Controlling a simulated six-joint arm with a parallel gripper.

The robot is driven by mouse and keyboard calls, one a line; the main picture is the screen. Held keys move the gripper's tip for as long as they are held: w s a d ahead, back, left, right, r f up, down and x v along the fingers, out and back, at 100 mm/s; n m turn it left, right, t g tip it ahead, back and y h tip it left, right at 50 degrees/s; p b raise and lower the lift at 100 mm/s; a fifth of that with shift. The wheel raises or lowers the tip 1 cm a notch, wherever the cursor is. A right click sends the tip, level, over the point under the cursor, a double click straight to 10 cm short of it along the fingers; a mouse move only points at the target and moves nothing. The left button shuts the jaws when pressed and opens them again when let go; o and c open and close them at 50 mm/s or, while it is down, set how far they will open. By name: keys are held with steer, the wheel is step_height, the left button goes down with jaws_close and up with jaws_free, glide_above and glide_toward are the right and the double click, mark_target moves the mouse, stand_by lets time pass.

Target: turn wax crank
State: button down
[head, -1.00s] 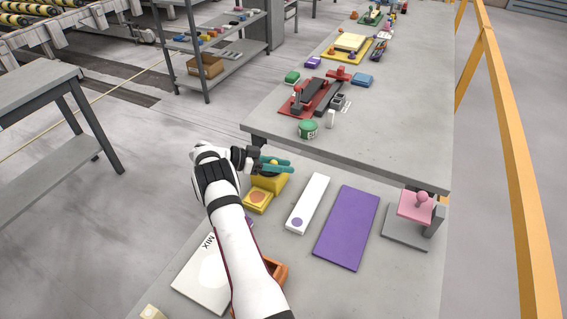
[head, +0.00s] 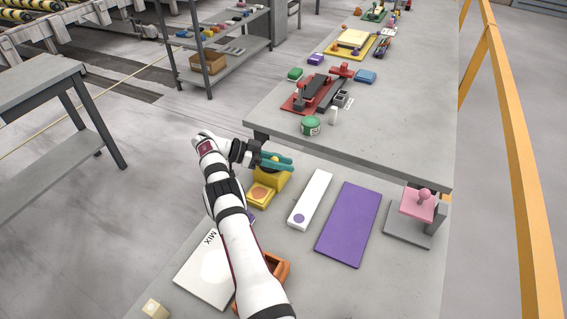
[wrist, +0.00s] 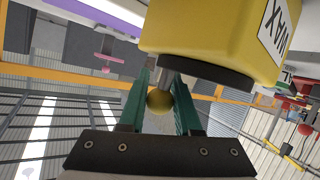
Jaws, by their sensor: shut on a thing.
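The wax machine is a yellow block (head: 274,182) on the slab, just below the far table's near edge in the head view. In the wrist view its yellow body (wrist: 205,35) fills the top and carries a label reading WAX. A dark round hub (wrist: 205,75) sits on its underside in that view. The crank's yellow ball knob (wrist: 160,101) lies between the teal fingers. My gripper (wrist: 167,100) is shut on this knob. In the head view the teal fingers (head: 277,162) lie across the top of the yellow block and mostly hide the crank.
A white strip with a purple dot (head: 312,198), a purple panel (head: 347,225) and a pink press (head: 417,207) stand to the right. A white MIX board (head: 205,275) and an orange tray (head: 277,268) lie nearer. A green tin (head: 310,126) stands on the far table.

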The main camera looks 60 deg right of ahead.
steer(key=c, duration=0.9)
jaws_free()
steer(key=shift+r, duration=0.1)
steer(key=shift+r, duration=0.35)
step_height(320, 180, up, 4)
steer(key=shift+f, duration=0.2)
steer(key=s+r, duration=0.2)
steer(key=s, duration=0.2)
steer(key=s+r, duration=0.2)
steer(key=s, duration=0.2)
steer(key=s+r, duration=0.2)
steer(key=s, duration=0.1)
steer(key=shift+s+a+r, duration=0.3)
steer(key=shift+s+r, duration=0.05)
steer(key=shift+s, duration=0.05)
